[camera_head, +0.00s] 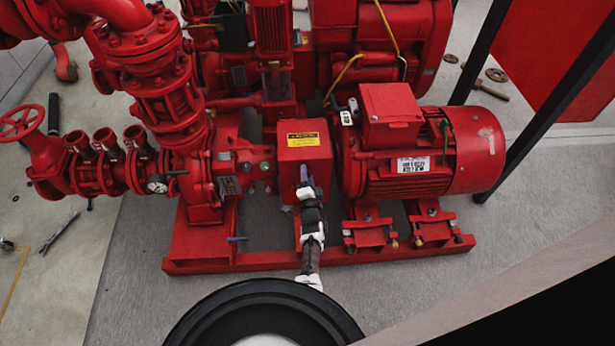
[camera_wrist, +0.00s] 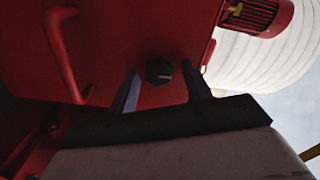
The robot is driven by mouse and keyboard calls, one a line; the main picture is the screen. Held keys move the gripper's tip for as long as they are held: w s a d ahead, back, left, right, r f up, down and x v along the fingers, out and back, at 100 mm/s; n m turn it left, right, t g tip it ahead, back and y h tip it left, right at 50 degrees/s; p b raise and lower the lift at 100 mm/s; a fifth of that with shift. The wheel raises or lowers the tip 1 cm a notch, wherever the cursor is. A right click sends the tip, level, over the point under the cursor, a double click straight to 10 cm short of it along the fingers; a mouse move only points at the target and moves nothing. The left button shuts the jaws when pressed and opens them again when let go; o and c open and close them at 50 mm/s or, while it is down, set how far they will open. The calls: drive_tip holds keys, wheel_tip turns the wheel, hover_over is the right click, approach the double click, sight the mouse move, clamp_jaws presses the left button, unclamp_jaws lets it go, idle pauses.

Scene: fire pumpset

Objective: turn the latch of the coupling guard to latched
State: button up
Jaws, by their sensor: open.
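The coupling guard (camera_head: 303,140) is a red box with a yellow warning label, between the pump and the motor. My gripper (camera_head: 305,172) reaches up to its front face, where my arm hides the lower part. In the wrist view the guard (camera_wrist: 110,45) fills the upper left. A small dark hexagonal knob (camera_wrist: 158,71), which looks like the latch, sits on its face. My open gripper (camera_wrist: 161,76) has one finger on each side of the knob, with visible gaps. I cannot tell the latch's angle or whether it is latched.
The red motor (camera_head: 430,150) stands right of the guard, the pump (camera_head: 222,170) left. A red base rail (camera_head: 225,263) runs below. In the wrist view a red bar-like handle (camera_wrist: 62,55) stands left of the knob. Grey floor lies in front.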

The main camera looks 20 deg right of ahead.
drive_tip(key=shift+s, duration=0.1)
drive_tip(key=p+v, duration=0.2)
drive_tip(key=v, duration=1.1)
drive_tip(key=shift+s+p, duration=0.3)
drive_tip(key=shift+p, duration=0.1)
drive_tip(key=shift+a, duration=0.1)
